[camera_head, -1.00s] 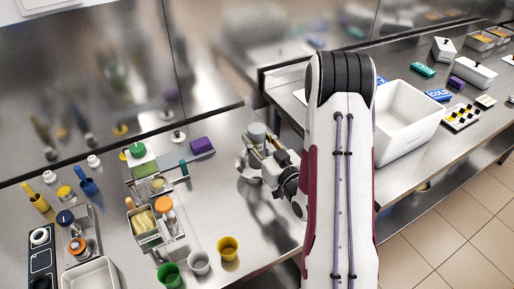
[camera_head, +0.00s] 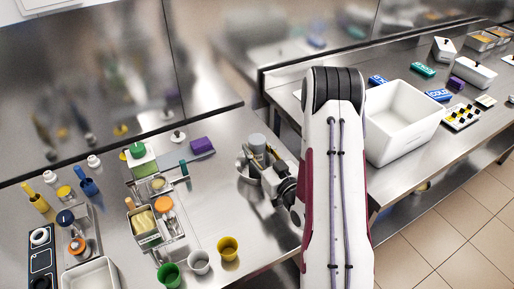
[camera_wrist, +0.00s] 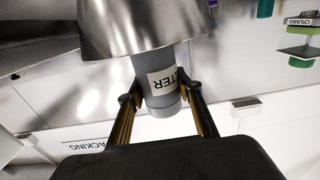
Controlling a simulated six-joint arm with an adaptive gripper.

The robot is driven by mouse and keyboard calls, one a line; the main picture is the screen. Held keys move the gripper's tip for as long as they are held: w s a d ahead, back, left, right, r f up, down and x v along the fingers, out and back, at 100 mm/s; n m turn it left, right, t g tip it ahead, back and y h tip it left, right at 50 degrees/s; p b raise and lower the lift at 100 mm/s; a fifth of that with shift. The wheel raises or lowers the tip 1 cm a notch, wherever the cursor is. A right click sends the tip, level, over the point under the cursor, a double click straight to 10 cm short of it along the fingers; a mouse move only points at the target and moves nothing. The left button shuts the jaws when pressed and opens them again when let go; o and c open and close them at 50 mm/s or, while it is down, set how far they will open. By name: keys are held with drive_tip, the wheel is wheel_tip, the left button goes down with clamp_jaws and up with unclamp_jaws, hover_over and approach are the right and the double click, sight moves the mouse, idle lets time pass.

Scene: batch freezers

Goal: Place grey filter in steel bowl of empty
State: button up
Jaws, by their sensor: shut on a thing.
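A grey cylindrical filter (camera_head: 257,142) stands upright between the fingers of my gripper (camera_head: 263,157). In the wrist view my gripper (camera_wrist: 160,92) is shut on the filter (camera_wrist: 158,70), whose white label reads in part "LTER". The steel bowl (camera_head: 242,168) sits on the bench just left of my gripper and is partly hidden by it. In the wrist view the shiny bowl (camera_wrist: 130,25) fills the top and overlaps one end of the filter. I cannot tell whether the filter touches the bowl.
Yellow (camera_head: 228,248), grey and green cups stand near the front edge.

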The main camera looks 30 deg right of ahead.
drive_tip(key=shift+f, duration=0.15)
drive_tip(key=o, duration=1.4)
drive_tip(key=shift+c, duration=0.2)
drive_tip(key=shift+s, duration=3.75)
drive_tip(key=shift+r, duration=0.25)
